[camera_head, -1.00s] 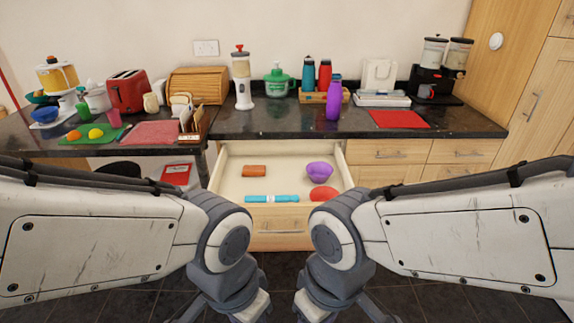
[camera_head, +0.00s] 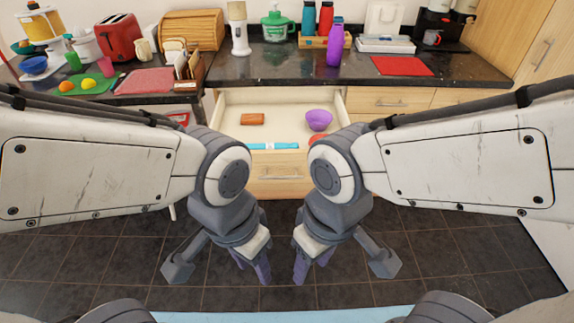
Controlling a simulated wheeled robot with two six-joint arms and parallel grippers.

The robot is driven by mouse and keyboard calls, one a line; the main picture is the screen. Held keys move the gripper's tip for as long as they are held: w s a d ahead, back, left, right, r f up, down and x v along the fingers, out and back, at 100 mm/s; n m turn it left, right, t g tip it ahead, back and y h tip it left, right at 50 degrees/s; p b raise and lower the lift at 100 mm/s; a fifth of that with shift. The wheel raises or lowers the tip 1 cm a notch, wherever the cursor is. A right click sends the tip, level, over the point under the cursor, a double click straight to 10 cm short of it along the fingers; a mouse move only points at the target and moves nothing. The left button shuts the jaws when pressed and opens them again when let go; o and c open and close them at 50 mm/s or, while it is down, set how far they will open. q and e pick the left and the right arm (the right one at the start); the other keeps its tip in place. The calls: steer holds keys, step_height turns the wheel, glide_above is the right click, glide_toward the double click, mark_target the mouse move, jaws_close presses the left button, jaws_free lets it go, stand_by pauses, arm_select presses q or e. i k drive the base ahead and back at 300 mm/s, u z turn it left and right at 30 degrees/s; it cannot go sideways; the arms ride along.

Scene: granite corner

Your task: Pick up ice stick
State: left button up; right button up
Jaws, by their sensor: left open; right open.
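A light-blue stick with a white middle (camera_head: 272,146), which looks like the ice stick, lies flat across the front part of an open drawer (camera_head: 235,112). My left gripper (camera_head: 253,269) and my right gripper (camera_head: 310,268) hang side by side over the floor, nearer to me than the drawer. Their purple fingers point down. Both are open, and both are apart from the stick. My arms hide the drawer's front sides.
The drawer also holds an orange-brown block (camera_head: 252,119), a purple bowl (camera_head: 319,120) and a red item (camera_head: 317,138) partly hidden by my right arm. The granite counter (camera_head: 275,66) above bears a purple bottle (camera_head: 335,46) and a red mat (camera_head: 401,66).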

mark_target(267, 145)
steer(key=z, duration=0.85)
steer(key=i, duration=1.3)
steer(key=u, duration=2.5)
